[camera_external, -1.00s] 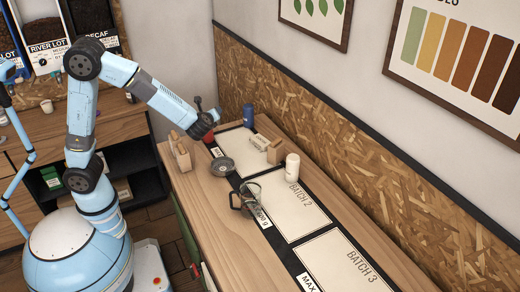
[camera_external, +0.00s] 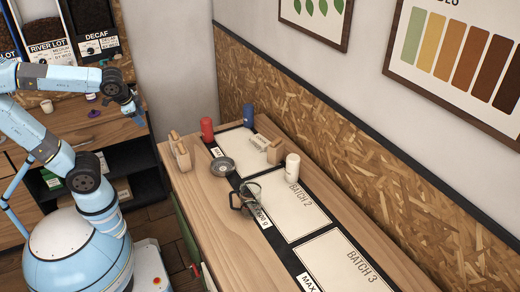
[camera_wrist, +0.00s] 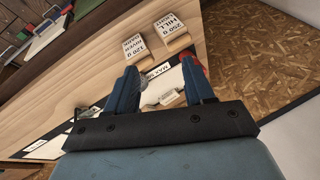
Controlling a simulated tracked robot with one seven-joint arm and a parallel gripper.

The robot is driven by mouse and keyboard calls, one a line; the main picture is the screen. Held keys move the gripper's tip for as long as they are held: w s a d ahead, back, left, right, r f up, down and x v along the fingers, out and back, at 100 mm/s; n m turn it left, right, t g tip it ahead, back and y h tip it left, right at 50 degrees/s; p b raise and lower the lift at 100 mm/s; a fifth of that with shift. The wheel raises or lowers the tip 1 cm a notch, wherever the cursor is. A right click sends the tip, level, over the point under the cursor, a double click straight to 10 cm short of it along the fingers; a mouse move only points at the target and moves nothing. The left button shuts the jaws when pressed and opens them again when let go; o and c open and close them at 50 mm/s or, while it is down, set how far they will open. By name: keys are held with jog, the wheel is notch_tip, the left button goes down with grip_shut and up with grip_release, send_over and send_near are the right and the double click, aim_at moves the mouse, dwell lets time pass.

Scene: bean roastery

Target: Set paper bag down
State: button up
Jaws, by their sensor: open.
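A small pale packet with print (camera_external: 260,142), possibly the paper bag, lies on the far white mat (camera_external: 230,144), against a tan block (camera_external: 275,152). The wrist view shows a pale item (camera_wrist: 170,99) between and beyond the fingers; I cannot tell if it is the same packet.
Red (camera_external: 207,129) and blue (camera_external: 248,115) canisters, a round metal dish (camera_external: 222,166), a glass jug (camera_external: 245,198) and a white bottle (camera_external: 292,167) stand on the workbench. Wooden card holders (camera_external: 180,152) are at its left edge. The BATCH 3 mat (camera_external: 345,268) is clear.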

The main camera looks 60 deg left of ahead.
jog(key=s+d+n+h, duration=0.1)
jog(key=s+d+n+t, duration=0.1)
jog(key=s, duration=0.1)
jog(key=s+d+r+n+h, duration=0.1)
jog(key=shift+s+d+t+h, duration=0.1)
jog(key=shift+s+t+h, duration=0.2)
jog(key=shift+s+t, duration=0.1)
jog(key=shift+o, duration=0.5)
dwell(1.5)
